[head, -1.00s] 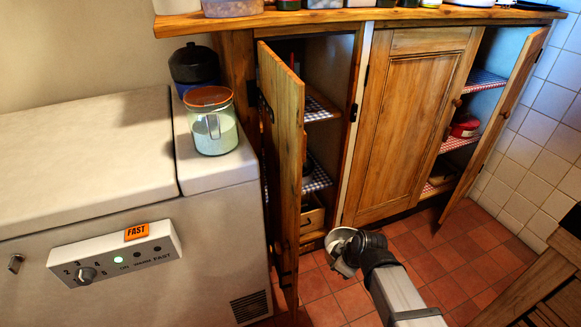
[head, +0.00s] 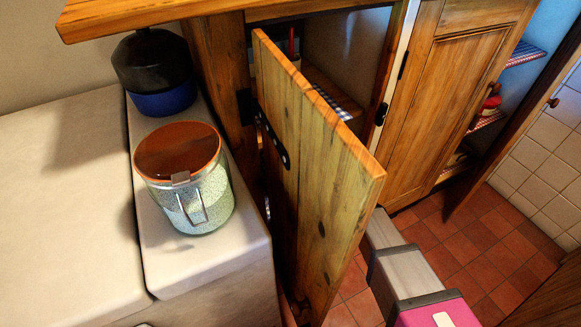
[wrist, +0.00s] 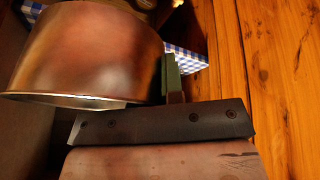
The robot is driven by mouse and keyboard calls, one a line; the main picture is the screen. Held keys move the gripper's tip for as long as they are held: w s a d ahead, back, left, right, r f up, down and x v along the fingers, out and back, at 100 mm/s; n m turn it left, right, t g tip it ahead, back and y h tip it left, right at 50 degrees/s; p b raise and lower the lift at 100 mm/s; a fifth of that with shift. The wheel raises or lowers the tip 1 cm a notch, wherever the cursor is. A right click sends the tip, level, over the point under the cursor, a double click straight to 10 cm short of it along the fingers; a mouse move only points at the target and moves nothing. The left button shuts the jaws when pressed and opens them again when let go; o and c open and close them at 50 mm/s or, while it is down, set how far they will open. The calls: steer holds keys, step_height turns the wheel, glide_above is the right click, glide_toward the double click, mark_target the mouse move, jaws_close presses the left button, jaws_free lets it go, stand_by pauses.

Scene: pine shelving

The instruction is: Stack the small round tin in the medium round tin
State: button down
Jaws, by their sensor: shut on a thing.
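A round metal tin (wrist: 85,50) with a brownish, shiny wall and a pale rim fills the upper left of the wrist view. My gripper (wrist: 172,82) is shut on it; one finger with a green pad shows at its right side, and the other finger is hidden. I cannot tell from its size which of the two tins it is. In the head view the open cabinet door hides my gripper and the tin. No second round tin can be made out clearly.
The open wooden door (head: 310,170) stands between the head camera and my gripper. Blue-checked shelf cloth (wrist: 190,55) lies close behind the tin, with a wooden panel (wrist: 265,70) at right. A glass jar (head: 185,180) and a dark blue pot (head: 160,75) stand on the white chest.

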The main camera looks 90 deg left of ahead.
steer(key=s+a, duration=0.4)
steer(key=s+a+r, duration=0.1)
steer(key=s+a, duration=0.3)
steer(key=s+a+r, duration=0.1)
steer(key=s+a, duration=0.3)
steer(key=shift+s+r, duration=0.1)
steer(key=shift+s, duration=0.05)
steer(key=a, duration=0.2)
steer(key=w+a+f, duration=0.1)
steer(key=shift+a+f, duration=0.1)
steer(key=shift+a, duration=0.05)
steer(key=shift+f, duration=0.65)
steer(key=c, duration=1.2)
jaws_free()
steer(key=shift+r, duration=0.1)
